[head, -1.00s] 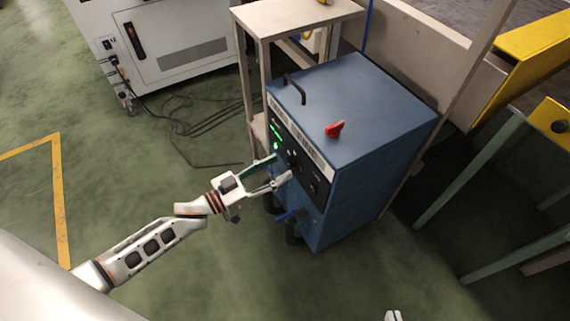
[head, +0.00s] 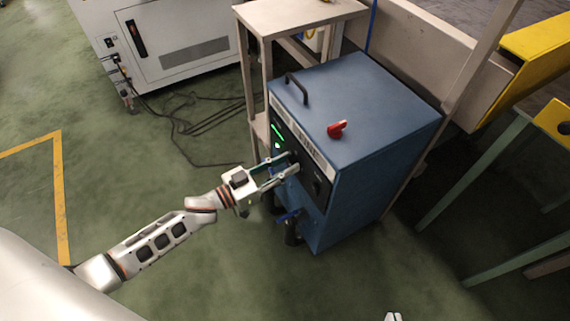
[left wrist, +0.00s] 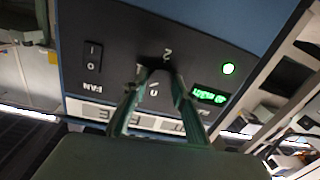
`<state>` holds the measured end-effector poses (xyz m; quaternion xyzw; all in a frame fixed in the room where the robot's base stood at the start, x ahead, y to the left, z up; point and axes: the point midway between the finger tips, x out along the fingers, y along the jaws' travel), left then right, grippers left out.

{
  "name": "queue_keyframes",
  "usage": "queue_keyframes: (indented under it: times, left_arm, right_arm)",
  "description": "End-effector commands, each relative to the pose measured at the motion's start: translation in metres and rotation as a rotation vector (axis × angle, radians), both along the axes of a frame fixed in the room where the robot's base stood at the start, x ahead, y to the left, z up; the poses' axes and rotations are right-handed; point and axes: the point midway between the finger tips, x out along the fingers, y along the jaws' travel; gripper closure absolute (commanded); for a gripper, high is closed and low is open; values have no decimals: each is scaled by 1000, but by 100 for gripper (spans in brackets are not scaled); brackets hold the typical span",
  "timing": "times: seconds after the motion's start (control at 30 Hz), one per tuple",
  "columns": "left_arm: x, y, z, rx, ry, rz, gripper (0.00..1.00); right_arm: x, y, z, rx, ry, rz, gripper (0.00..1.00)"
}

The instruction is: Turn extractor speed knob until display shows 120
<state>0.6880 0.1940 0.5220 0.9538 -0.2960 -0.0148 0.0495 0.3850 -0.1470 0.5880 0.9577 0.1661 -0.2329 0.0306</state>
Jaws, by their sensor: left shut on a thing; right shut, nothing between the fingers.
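The blue extractor unit (head: 365,110) stands on the floor with a dark control panel on its front. My left gripper (head: 293,163) reaches the panel and is shut on the dark speed knob (left wrist: 160,65), which the fingertips largely hide. The green-lit display (head: 277,132) also shows in the left wrist view (left wrist: 210,95), upside down and too blurred to read surely. A round green light (left wrist: 228,68) glows beside it. My right gripper (head: 393,316) shows only as a tip at the bottom edge, shut and empty.
A FAN rocker switch (left wrist: 93,56) sits on the same panel. A beige stand (head: 290,20) is close behind. Floor to the left is clear apart from cables (head: 195,120).

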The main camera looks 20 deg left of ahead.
Motion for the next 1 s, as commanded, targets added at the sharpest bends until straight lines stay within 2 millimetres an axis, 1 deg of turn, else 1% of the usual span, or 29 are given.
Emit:
queue_keyframes:
  times: [0.17, 0.37, 0.67, 1.0]
  left_arm:
    - [0, 0, -1, 42, -31, 0, 95]
    - [-1, 0, -2, 143, -109, 0, 95]
    - [-2, 0, -4, 362, -278, 0, 95]
    - [-2, 0, -6, 617, -475, -1, 95]
  right_arm:
    - [0, 0, -1, 1, 1, 0, 100]
    - [-1, 0, -1, 5, 2, -1, 100]
    - [1, 3, 3, 20, -4, -5, 100]
    - [2, 10, 3, 52, -7, -6, 100]
